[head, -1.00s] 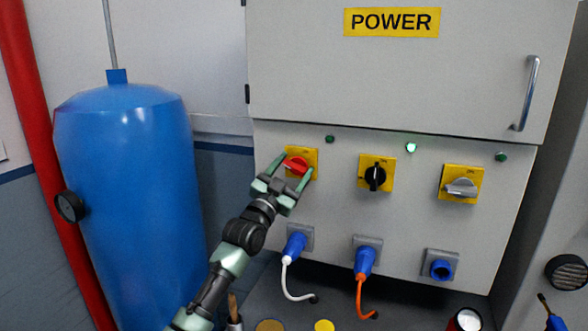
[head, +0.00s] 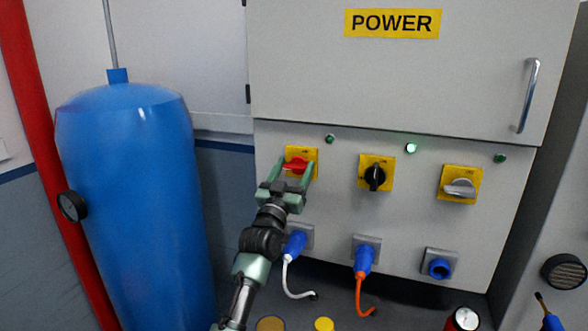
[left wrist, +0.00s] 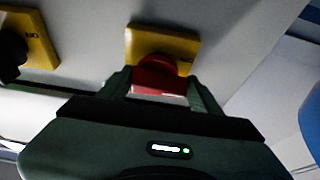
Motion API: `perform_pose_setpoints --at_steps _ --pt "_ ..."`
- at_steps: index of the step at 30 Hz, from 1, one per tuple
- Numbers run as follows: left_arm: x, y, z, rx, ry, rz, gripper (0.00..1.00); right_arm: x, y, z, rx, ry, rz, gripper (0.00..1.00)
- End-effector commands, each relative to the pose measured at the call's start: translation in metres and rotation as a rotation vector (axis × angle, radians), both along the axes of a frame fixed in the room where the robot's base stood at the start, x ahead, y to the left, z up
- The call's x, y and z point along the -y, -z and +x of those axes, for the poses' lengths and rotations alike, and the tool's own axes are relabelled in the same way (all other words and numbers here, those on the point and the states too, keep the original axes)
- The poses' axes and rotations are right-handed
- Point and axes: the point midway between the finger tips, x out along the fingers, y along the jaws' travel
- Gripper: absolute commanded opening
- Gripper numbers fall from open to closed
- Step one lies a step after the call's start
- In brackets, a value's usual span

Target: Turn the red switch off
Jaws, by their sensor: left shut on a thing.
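The red switch (head: 297,163) is a red knob on a yellow square plate, the leftmost of three switches on the grey panel. Its handle looks roughly level. My left gripper (head: 291,172) is in front of it, shut on the red knob with a finger on either side. The left wrist view shows the red knob (left wrist: 158,75) between the two fingers (left wrist: 160,84), with the yellow plate behind it. The fingers partly hide the plate's lower edge. My right gripper is not in view.
A black switch (head: 375,176) and a grey switch (head: 460,187) sit to the right. The lamp (head: 411,148) above and between them glows green. Blue plugs (head: 295,245) with cables hang below. A big blue tank (head: 130,200) stands left.

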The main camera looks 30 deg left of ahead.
Motion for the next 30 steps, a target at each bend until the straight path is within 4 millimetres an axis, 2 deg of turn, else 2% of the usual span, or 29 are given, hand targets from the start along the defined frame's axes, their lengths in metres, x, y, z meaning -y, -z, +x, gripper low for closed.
perform_pose_setpoints --at_steps 6,7,9,20,23,30 --pt "0.0 0.0 0.0 0.002 0.003 -0.007 0.23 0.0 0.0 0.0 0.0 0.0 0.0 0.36" --pt "0.0 0.0 0.0 0.002 0.003 -0.008 0.66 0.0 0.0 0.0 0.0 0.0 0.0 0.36" --pt "0.0 0.0 0.0 0.003 0.003 -0.007 0.85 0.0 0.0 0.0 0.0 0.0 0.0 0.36" --pt "0.001 0.002 -0.002 0.002 0.002 -0.003 0.85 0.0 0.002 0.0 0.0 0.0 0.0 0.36" --pt "0.003 0.008 -0.011 0.0 0.002 -0.003 0.85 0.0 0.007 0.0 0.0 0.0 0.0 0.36" --pt "0.012 0.025 -0.049 0.001 0.002 -0.004 0.85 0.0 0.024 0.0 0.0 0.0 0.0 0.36"
